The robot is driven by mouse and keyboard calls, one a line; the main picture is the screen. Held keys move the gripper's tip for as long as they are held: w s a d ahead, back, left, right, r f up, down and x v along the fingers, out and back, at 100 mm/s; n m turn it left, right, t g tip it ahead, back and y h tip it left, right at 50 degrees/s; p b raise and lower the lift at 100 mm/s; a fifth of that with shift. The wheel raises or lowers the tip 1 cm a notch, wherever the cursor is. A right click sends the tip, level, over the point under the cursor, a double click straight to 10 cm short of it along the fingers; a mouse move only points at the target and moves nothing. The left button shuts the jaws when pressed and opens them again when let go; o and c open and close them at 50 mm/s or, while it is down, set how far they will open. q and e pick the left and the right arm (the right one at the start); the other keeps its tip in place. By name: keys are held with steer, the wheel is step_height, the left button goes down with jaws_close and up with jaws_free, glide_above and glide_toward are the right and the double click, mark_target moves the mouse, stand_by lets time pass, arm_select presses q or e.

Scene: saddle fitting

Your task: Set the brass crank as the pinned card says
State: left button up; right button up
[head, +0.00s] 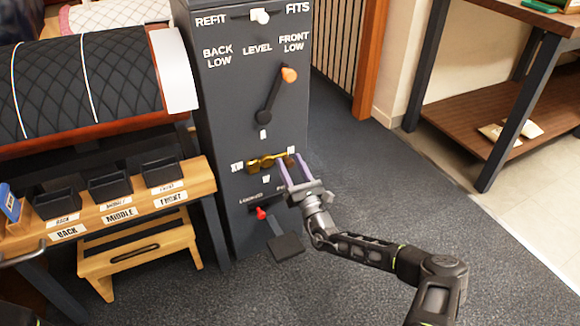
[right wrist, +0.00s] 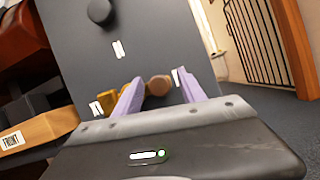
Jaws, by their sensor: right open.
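The brass crank (head: 262,162) is on the front of the dark grey cabinet (head: 215,120), its arm roughly level and its knob end to the right. White marks surround it at left, top, right and below. My right gripper (head: 289,157) is open at the knob end. In the right wrist view, the brown knob (right wrist: 158,85) appears between the two lilac fingers (right wrist: 160,92), with gaps on both sides; contact is not visible. The brass hub (right wrist: 107,101) shows left of the left finger. The pinned card cannot be made out. My left gripper is not in view.
Above the crank is a black lever with an orange knob (head: 289,74); higher is a white-knobbed slider (head: 260,16). Below are a red-knobbed lever (head: 261,213) and a pedal (head: 286,247). A wooden bench (head: 130,211) with bins stands left. Floor at right is clear.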

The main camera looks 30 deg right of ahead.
steer(key=shift+w+r, duration=0.15)
steer(key=shift+w, duration=0.1)
jaws_close()
stand_by(0.4)
stand_by(0.9)
